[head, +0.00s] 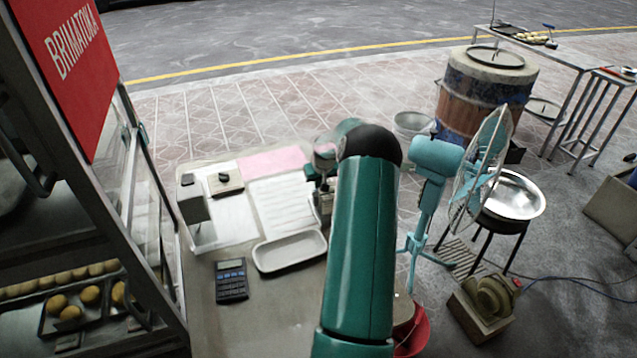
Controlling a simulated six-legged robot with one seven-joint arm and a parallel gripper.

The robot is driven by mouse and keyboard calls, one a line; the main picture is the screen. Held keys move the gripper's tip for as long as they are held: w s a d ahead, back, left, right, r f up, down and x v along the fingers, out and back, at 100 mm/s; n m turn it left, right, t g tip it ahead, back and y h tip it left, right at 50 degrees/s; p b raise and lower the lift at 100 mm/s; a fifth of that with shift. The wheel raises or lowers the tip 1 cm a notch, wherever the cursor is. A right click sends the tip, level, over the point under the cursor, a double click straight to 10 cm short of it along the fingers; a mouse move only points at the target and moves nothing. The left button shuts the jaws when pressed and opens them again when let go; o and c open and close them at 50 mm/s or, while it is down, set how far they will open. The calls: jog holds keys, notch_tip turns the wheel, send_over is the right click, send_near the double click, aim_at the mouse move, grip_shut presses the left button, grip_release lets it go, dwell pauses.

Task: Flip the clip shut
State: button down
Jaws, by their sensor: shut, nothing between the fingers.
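I cannot make out for certain which thing is the clip. A small dark object (223,177) lies on a light pad or board at the back left of the table, too small to identify. My gripper (313,174) is partly in view beyond my green arm, over the back right part of the table. It is shut and holds nothing. My arm hides much of the wrist and what lies behind it. Dark, small parts just below the gripper are too blurred to tell apart.
The grey table (262,325) bears a white tray (290,251), a calculator (231,280), white papers (283,205) and a pink sheet (272,161). A glass cabinet (150,215) stands close on the left. A teal fan (430,185) and a barrel oven (480,95) stand to the right.

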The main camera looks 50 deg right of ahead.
jog(key=shift+s+a+r, duration=0.25)
jog(key=shift+s+a, duration=0.1)
jog(key=shift+s, duration=0.3)
dwell(0.4)
jog(key=shift+w+r, duration=0.15)
jog(key=shift+r, duration=0.05)
dwell(1.1)
jog(key=shift+r, duration=0.1)
jog(key=shift+r, duration=0.65)
jog(key=shift+r, duration=0.1)
jog(key=shift+r, duration=0.2)
jog(key=v, duration=1.3)
jog(key=shift+s, duration=0.2)
jog(key=shift+a, duration=0.1)
